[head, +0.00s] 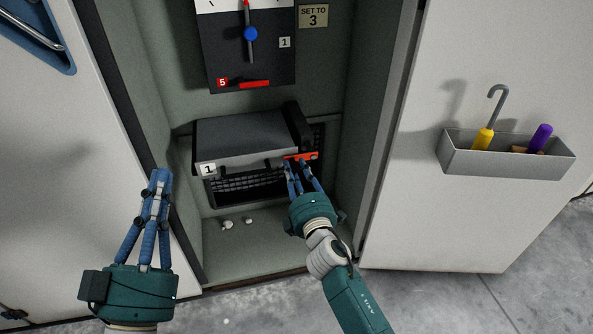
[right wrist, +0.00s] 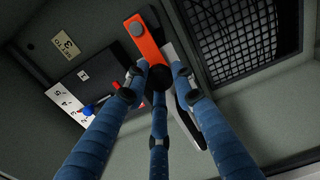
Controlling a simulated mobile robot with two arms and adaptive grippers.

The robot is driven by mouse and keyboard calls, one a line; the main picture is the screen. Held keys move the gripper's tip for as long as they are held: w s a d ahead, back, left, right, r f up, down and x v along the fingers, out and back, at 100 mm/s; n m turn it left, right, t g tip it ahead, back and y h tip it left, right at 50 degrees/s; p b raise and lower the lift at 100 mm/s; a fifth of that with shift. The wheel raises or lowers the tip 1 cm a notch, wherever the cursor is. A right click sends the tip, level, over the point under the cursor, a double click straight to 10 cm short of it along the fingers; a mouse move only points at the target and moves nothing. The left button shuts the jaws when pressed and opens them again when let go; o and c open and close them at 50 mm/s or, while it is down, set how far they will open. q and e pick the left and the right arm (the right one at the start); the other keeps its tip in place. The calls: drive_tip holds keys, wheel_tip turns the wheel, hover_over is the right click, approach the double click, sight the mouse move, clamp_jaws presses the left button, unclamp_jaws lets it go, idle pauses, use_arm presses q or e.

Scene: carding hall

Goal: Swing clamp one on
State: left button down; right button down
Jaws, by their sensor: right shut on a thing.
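An orange lever (head: 300,157) sits at the front right corner of a dark box with a pale front edge, inside the open cabinet bay. A white "1" label (head: 208,170) is at the box's front left. My right gripper (head: 301,163) is shut on the orange lever. In the right wrist view its fingertips close around one end of the orange lever (right wrist: 150,45), and a round grey pivot shows at the other end. My left gripper (head: 160,178) is in front of the left cabinet door, touching nothing visible; its fingers overlap, so its opening is unclear.
A dark panel (head: 222,60) with a blue-knobbed pointer hangs above the box, beside a "SET TO 3" plate (head: 313,15). A dark mesh grille (head: 240,187) is below the box. Small white bits (head: 227,224) lie on the bay floor. A grey holder (head: 500,158) with tools hangs right.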

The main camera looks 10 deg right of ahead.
drive_tip(key=shift+f, duration=0.1)
idle(0.4)
drive_tip(key=c, duration=1.4)
unclamp_jaws()
drive_tip(key=shift+c, duration=0.2)
drive_tip(key=s, duration=1.2)
drive_tip(key=shift+d, duration=0.2)
